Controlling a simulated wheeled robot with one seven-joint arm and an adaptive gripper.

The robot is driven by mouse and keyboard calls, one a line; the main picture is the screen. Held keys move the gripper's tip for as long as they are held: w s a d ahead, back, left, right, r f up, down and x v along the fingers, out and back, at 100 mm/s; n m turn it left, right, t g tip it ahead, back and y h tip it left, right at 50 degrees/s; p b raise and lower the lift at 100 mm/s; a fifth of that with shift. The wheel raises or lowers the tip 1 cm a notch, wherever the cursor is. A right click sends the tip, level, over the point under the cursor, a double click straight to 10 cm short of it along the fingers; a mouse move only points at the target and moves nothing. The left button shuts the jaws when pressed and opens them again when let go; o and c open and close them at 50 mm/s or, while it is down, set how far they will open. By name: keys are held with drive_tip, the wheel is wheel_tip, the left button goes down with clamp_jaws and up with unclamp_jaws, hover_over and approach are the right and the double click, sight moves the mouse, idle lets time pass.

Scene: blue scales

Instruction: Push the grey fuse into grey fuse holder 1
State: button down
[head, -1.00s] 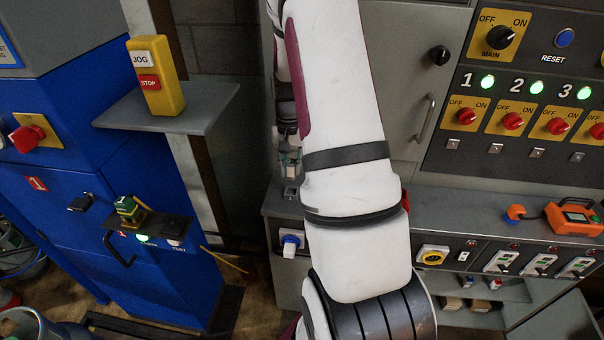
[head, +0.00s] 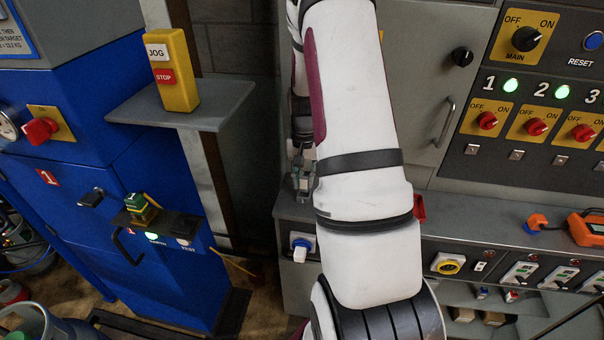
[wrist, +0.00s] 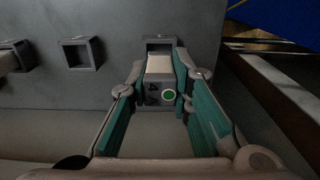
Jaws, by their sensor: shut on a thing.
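In the wrist view my gripper (wrist: 161,78), with teal inner pads, is shut on the grey fuse (wrist: 153,93). The fuse is a grey block with a pale top, dark markings and a green dot on the face towards me. Its far end points at a square grey fuse holder (wrist: 160,41) on the grey panel and overlaps the lower part of its opening. I cannot tell how far the fuse is inside it, and no holder number is readable. In the head view my gripper (head: 303,172) is small, left of my white arm; the fuse cannot be made out there.
Another square holder (wrist: 80,53) is left of the fuse, with a further grey fitting (wrist: 14,57) at the left edge. In the head view a blue cabinet (head: 85,130) with a shelf (head: 225,103) stands left. A switch panel (head: 550,90) and grey counter (head: 470,210) are right.

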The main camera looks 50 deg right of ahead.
sight(304, 186)
drive_tip(key=shift+f+b, duration=0.35)
drive_tip(key=shift+f, duration=0.6)
drive_tip(key=shift+f, duration=0.6)
idle(1.5)
drive_tip(key=c, duration=1.4)
unclamp_jaws()
drive_tip(key=shift+o, duration=0.2)
drive_tip(key=shift+r, duration=0.1)
wheel_tip(304, 186, up, 12)
drive_tip(key=shift+f, duration=0.1)
